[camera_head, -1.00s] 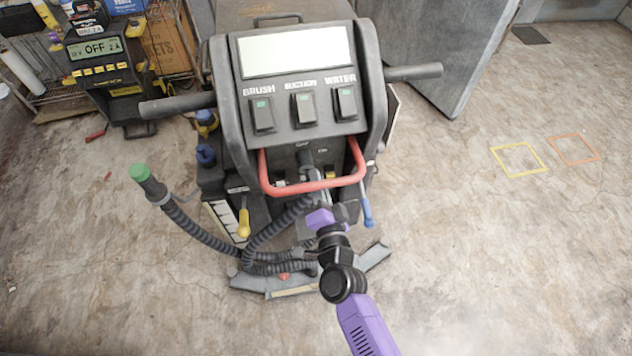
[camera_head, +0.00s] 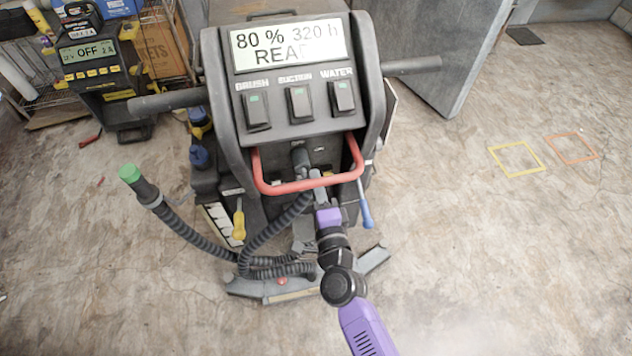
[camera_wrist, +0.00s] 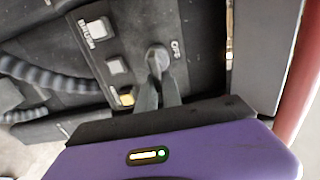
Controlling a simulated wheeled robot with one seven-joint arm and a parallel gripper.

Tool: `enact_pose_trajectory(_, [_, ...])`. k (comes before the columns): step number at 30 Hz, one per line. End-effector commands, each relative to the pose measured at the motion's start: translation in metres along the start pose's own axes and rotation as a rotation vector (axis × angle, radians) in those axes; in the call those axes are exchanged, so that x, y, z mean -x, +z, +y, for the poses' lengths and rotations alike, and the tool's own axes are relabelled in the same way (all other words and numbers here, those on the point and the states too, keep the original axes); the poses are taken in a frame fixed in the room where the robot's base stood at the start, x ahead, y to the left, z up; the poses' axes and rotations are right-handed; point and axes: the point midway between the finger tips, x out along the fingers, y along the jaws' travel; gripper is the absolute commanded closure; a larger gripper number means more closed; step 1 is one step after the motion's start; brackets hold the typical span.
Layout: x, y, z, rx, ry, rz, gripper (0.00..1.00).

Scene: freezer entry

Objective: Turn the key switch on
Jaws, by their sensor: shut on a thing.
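The key switch (camera_wrist: 158,55) shows in the wrist view as a round grey head on the dark panel, beside a white "OFF" label. My gripper (camera_wrist: 161,76) is shut on it; the fingers hide part of it. In the head view my gripper (camera_head: 301,167) reaches up past the red bar handle to the panel below the rocker switches, and the key itself is mostly hidden there. The machine's display (camera_head: 288,45) is lit and reads "80 %", "320 h" and "REA", with the last part faint or cut off.
A red bar handle (camera_head: 262,180) curves around my gripper. Brush, suction and water switches (camera_head: 299,103) sit above. A hose with a green end (camera_head: 130,173) stands at the left, with a yellow-handled lever (camera_head: 239,225) nearby.

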Motion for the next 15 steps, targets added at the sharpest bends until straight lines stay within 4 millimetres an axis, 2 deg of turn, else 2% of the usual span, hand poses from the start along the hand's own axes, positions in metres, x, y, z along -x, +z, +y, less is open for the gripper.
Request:
enact_pose_trajectory(12, [0.0007, -0.0006, 0.0016, -0.008, 0.003, 0.001, 1.0])
enact_pose_trajectory(13, [0.0007, -0.0006, 0.0016, -0.008, 0.003, 0.001, 0.87])
enact_pose_trajectory(15, [0.0006, -0.0005, 0.0015, -0.008, 0.002, 0.001, 0.73])
